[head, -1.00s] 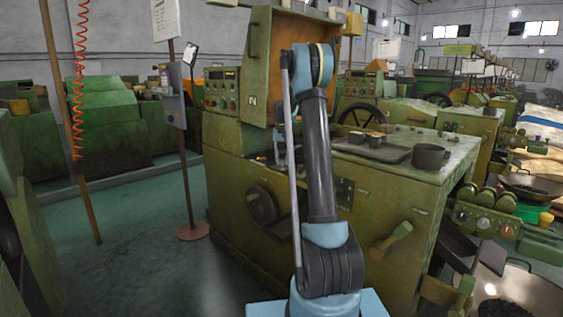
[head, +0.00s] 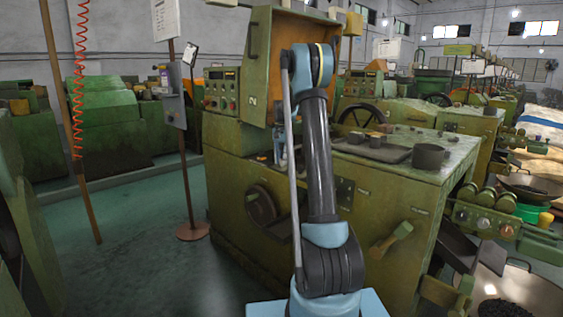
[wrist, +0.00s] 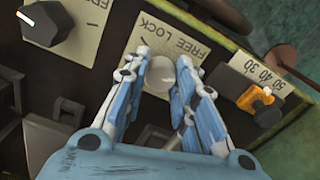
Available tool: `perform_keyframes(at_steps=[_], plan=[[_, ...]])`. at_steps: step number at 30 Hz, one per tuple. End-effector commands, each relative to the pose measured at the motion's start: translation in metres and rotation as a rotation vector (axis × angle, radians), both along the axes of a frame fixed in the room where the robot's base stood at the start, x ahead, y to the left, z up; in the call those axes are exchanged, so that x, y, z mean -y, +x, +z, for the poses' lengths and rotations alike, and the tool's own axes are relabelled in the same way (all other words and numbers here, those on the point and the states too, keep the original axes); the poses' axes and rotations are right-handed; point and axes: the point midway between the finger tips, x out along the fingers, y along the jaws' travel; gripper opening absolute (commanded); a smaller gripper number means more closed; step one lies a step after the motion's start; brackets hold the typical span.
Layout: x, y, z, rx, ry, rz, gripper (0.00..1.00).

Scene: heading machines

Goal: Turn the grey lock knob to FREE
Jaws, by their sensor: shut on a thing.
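The grey lock knob (wrist: 159,74) is a pale round knob on a cream plate (wrist: 165,38) marked FREE and LOCK, in the middle of the wrist view. My gripper (wrist: 164,68) is over the plate, with one blue-and-white finger on each side of the knob, shut on it. The knob's lower part lies between the fingers. I cannot make out which word its pointer faces. In the head view my arm stands in front of the green machine (head: 395,190) and hides the knob.
A black knob (wrist: 43,24) on another FREE-marked plate is at the upper left of the wrist view. An orange slider (wrist: 256,98) beside a numbered scale is close on the right.

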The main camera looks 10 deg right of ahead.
Motion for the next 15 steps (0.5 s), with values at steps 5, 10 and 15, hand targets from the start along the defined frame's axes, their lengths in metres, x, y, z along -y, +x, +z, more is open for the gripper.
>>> perform_keyframes(at_steps=[5, 10, 15], plan=[[0.0, 0.0016, 0.0005, 0.004, 0.0, -0.002, 0.01], [0.0, 0.0016, 0.0005, 0.004, 0.0, -0.001, 0.3], [-0.0001, 0.001, 0.0003, 0.003, 0.0, 0.0, 0.46]])
